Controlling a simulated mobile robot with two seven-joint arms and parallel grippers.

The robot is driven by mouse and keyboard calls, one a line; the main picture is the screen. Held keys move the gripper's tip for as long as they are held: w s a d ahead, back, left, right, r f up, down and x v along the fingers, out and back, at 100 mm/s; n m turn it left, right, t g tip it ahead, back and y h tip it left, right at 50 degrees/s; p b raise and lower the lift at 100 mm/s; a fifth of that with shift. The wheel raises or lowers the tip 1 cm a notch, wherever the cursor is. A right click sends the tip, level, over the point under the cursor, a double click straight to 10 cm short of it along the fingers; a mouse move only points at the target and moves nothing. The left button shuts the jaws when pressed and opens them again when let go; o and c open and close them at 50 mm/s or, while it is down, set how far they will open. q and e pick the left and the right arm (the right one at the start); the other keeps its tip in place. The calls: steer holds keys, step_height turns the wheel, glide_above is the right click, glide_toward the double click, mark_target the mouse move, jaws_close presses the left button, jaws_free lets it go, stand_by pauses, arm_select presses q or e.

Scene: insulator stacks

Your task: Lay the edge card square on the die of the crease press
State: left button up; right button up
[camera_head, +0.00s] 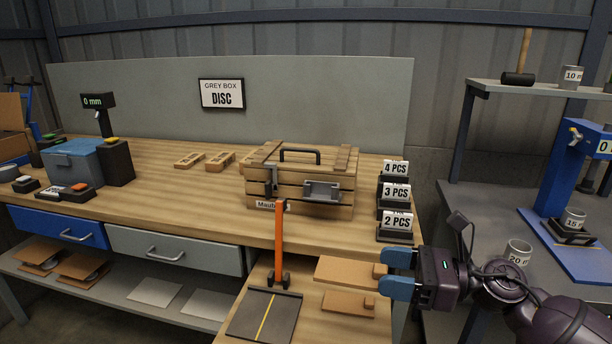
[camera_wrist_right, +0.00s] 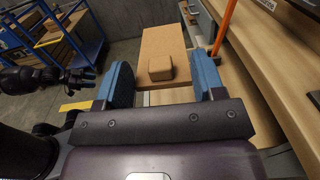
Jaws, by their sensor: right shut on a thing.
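The edge card (camera_head: 340,271) is a flat brown card with a small block-like tab at its right end, at the front right of the bench. It also shows ahead of my right gripper in the wrist view (camera_wrist_right: 163,42). The crease press has a dark die plate (camera_head: 250,318) with a yellow line and an upright orange lever (camera_head: 280,240). It stands to the left of the card. A dark arm end, apparently my left gripper (camera_wrist_right: 82,76), shows small in the wrist view; its fingers are unclear.
A second brown card (camera_head: 335,304) with a tab lies in front of the first. A wooden crate (camera_head: 312,185) stands behind the press. Several dark blocks with PCS labels (camera_head: 394,224) stand at the bench's right end. A grey side table (camera_head: 482,225) is at the right.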

steer(key=shift+w+d+r+m+t+h, duration=0.7)
steer(key=shift+w+r+m+t+h, duration=0.85)
steer(key=shift+r+m+t+h, duration=1.7)
arm_select(q)
step_height(320, 180, up, 6)
steer(key=p, duration=0.6)
steer(key=shift+a+t+p, duration=0.2)
steer(key=shift+t+p, duration=0.1)
steer(key=shift+p, duration=0.1)
arm_select(e)
steer(key=s+d+f+m+t+h, duration=0.1)
steer(key=s+f+m+t+h, duration=0.1)
steer(key=s+f+m+h, duration=0.2)
steer(key=s+d+f+m+t+h, duration=0.1)
steer(key=s+f+m+t+h, duration=0.2)
steer(key=s, duration=0.7)
step_height(320, 180, down, 3)
steer(key=h, duration=0.3)
steer(key=shift+r+m+t, duration=0.15)
steer(key=shift+m+t, duration=0.2)
